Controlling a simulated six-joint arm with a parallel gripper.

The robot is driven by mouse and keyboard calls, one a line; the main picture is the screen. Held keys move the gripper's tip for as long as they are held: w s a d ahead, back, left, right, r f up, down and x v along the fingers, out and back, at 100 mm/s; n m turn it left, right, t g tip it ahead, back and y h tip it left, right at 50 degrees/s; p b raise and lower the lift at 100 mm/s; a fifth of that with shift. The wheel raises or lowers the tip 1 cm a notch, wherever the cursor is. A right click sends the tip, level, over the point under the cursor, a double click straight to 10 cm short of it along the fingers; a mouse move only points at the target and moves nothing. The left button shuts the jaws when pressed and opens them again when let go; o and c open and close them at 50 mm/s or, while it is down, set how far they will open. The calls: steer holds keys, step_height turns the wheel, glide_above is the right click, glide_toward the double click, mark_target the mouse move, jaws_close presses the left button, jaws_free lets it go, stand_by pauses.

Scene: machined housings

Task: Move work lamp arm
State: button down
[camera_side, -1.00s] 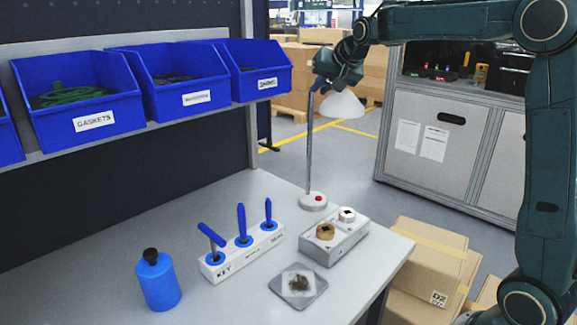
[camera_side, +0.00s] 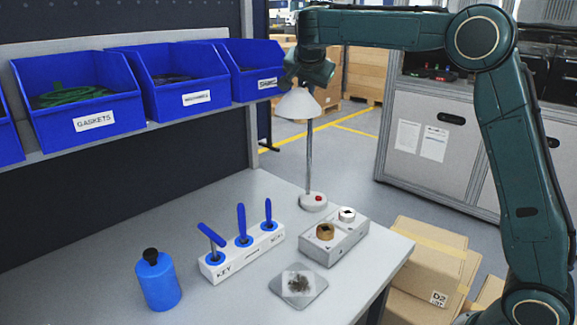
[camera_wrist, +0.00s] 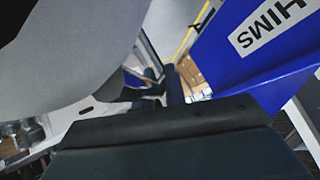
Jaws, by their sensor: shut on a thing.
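The work lamp has a white cone shade (camera_side: 298,104), a thin grey pole (camera_side: 309,155) and a round white base (camera_side: 314,202) with a red button, standing on the bench. My gripper (camera_side: 292,84) is at the top of the shade, shut on the lamp arm. The shade hangs in front of the pole's upper end, opening downward. The exact grip point is hidden by my wrist in the side view. In the wrist view the pale shade (camera_wrist: 70,50) fills the upper left.
A blue SHIMS bin (camera_side: 250,70) is just left of my gripper and also looms in the wrist view (camera_wrist: 255,60).

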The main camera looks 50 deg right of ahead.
steer(key=shift+w+m, duration=0.15)
steer(key=shift+m, duration=0.15)
steer(key=c, duration=1.5)
jaws_free()
steer(key=shift+o, duration=0.2)
steer(key=shift+a+r, duration=0.15)
steer(key=v, duration=1.3)
steer(key=shift+a+r, duration=0.15)
steer(key=shift+a, duration=0.1)
